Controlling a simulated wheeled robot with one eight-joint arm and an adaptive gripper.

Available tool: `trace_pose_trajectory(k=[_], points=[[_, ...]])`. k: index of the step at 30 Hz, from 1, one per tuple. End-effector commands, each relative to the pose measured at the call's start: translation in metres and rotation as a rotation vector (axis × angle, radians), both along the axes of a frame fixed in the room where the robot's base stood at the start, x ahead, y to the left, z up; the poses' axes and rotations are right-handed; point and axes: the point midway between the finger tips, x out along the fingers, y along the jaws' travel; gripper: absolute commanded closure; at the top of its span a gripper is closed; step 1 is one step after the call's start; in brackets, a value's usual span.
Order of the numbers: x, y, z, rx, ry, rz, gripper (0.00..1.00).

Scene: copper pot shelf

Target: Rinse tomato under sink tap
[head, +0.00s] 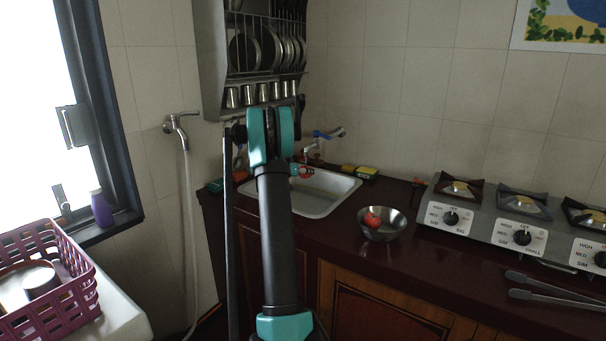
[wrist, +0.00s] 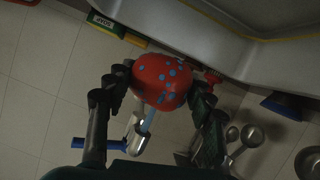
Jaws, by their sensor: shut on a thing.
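My gripper (wrist: 160,88) is shut on a red tomato (wrist: 160,80), with a dark finger on each side of it. Blue spots cover the tomato's skin. The metal tap (wrist: 137,138) with a blue handle is close to the tomato in the wrist view, and a pale blue streak that looks like water runs between them. In the head view, my gripper (head: 303,171) and the tomato (head: 307,171) are over the sink (head: 335,192), below the tap (head: 328,134). My arm hides part of the sink.
A steel bowl (head: 383,233) with another red tomato (head: 372,220) stands right of the sink. A gas stove (head: 480,222) and tongs (head: 550,293) are farther right. A dish rack (head: 265,40) hangs above. A second wall tap (head: 178,120) is at the left.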

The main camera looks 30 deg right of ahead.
Motion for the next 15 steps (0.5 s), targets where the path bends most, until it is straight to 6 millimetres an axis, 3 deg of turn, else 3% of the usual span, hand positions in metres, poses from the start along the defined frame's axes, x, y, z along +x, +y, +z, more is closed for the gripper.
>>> trace_pose_trajectory(k=[15], points=[[-0.026,0.014,0.0,0.0,0.0,0.0,0.79]])
